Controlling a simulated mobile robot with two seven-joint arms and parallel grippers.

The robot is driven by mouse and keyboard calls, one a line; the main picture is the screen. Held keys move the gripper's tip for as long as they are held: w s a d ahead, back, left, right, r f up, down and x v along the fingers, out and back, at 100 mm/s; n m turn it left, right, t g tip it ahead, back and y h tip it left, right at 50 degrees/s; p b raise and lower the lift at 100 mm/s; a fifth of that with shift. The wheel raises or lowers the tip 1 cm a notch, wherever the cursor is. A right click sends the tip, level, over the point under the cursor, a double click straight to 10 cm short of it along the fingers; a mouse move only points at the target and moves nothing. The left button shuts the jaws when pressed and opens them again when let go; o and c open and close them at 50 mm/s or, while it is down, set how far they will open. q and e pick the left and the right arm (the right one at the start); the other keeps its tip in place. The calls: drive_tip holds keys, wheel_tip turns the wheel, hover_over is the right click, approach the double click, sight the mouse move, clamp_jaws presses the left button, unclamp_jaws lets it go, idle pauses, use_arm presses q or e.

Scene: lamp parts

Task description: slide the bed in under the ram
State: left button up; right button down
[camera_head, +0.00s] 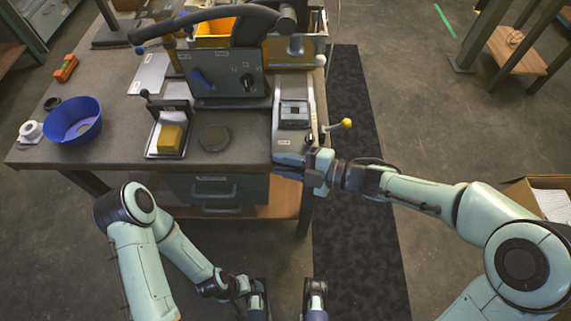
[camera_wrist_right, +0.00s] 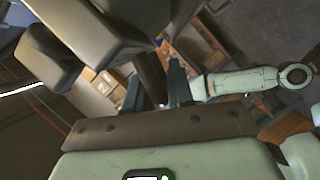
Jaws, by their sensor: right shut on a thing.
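The bed (camera_head: 294,114) is a pale grey slide with a dark square plate, lying on a light track at the table's right side. The ram (camera_head: 296,49) is on the brassy head of the press, behind and above the bed. The bed's plate is in front of the ram, not beneath it. My right gripper (camera_head: 290,164) is shut on the bed's near end at the table's front edge; its fingers partly hide the grip. The right wrist view shows its dark fingers (camera_wrist_right: 102,45) close up, the held part unclear. My left gripper (camera_head: 286,297) is open and empty, below the table front.
A lever with a yellow knob (camera_head: 347,123) sticks out right of the bed. A grey panel box (camera_head: 227,84) stands left of the track. A yellow block (camera_head: 170,139) on a small stand, a dark disc (camera_head: 214,138) and a blue bowl (camera_head: 75,121) lie further left.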

drive_tip(key=c, duration=1.2)
unclamp_jaws()
drive_tip(key=shift+s+f, duration=0.15)
drive_tip(key=shift+f, duration=0.1)
drive_tip(key=shift+o, duration=0.3)
drive_tip(key=shift+r, duration=0.1)
drive_tip(key=p+v, duration=0.2)
drive_tip(key=v, duration=1.1)
drive_tip(key=shift+r, duration=0.15)
drive_tip(key=shift+d, duration=0.1)
